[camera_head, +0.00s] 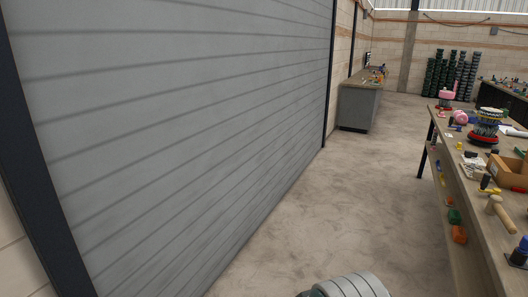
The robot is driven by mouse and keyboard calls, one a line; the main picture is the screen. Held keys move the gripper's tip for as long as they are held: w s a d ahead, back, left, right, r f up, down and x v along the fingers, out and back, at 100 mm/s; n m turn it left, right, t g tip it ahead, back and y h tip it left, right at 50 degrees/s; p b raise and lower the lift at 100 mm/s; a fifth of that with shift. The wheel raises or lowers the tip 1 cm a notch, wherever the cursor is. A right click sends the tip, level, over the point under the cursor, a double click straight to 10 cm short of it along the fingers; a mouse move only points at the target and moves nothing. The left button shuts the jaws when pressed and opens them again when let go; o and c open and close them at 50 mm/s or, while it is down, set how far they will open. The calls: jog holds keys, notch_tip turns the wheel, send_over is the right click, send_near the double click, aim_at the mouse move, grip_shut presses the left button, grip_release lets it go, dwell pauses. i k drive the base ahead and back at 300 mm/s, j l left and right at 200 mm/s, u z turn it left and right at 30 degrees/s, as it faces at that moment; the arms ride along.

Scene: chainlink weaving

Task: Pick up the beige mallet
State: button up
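A beige mallet (500,210) lies on the long workbench (484,232) at the right of the view. Its thick head is toward the left and its handle slants down to the right, close to the bench's near-left edge. A rounded grey and white part of my own body shows at the bottom edge of the view. My gripper's fingers do not show, so I cannot see whether it is open or shut. The mallet stands apart from any visible part of me.
A cardboard box (508,170) stands behind the mallet, and a dark bottle-like item (519,254) stands in front of it. A grey shutter wall (180,120) fills the left. The concrete floor (330,215) between wall and bench is clear. A grey cabinet (358,108) stands farther back.

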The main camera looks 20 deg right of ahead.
aim_at(493, 207)
jog(key=i+l+z, duration=0.2)
jog(key=i+z, duration=0.75)
jog(key=i+j+z, duration=0.25)
jog(key=i+z, duration=0.25)
jog(key=i+l+z, duration=0.15)
jog(key=i+z, duration=0.6)
jog(key=i+j+z, duration=0.2)
jog(key=i+z, duration=0.2)
jog(key=i, duration=0.15)
jog(key=i+u, duration=0.15)
jog(key=l+z, duration=0.15)
jog(key=z, duration=0.35)
jog(key=l+z, duration=0.1)
jog(key=z, duration=0.4)
jog(key=k+l+u, duration=0.1)
jog(key=l+u, duration=0.2)
jog(key=l, duration=0.6)
